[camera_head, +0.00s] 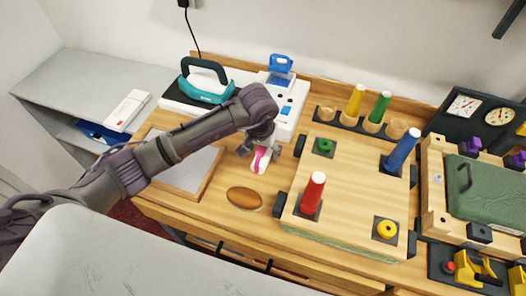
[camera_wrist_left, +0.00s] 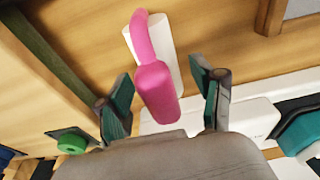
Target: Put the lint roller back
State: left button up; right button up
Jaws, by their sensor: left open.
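The lint roller (camera_head: 262,163) has a pink handle and a white roll. It lies on the wooden counter between the grey panel and the pale board. In the left wrist view the lint roller (camera_wrist_left: 158,92) shows its pink handle between the fingers, with the white roll beyond. My left gripper (camera_head: 258,150) is above it with its fingers spread to either side. In the left wrist view the gripper (camera_wrist_left: 163,92) is open, with gaps on both sides of the handle. My right gripper is not in view.
A brown oval object (camera_head: 244,199) lies in front of the roller. The pale board (camera_head: 345,185) to the right bears upright red and blue pegs. Behind stand a teal iron (camera_head: 207,91), a white device (camera_head: 290,112) and a peg rack (camera_head: 350,122). A grey panel (camera_head: 180,172) lies left.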

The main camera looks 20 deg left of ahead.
pick_arm(q)
jog(key=r, duration=0.3)
jog(key=s+r+b, duration=0.1)
jog(key=r, duration=0.5)
jog(key=shift+s+r+b, duration=0.25)
jog(key=shift+r+b, duration=0.05)
jog(key=shift+b, duration=0.1)
jog(key=shift+s+r, duration=0.15)
jog(key=shift+r, duration=0.35)
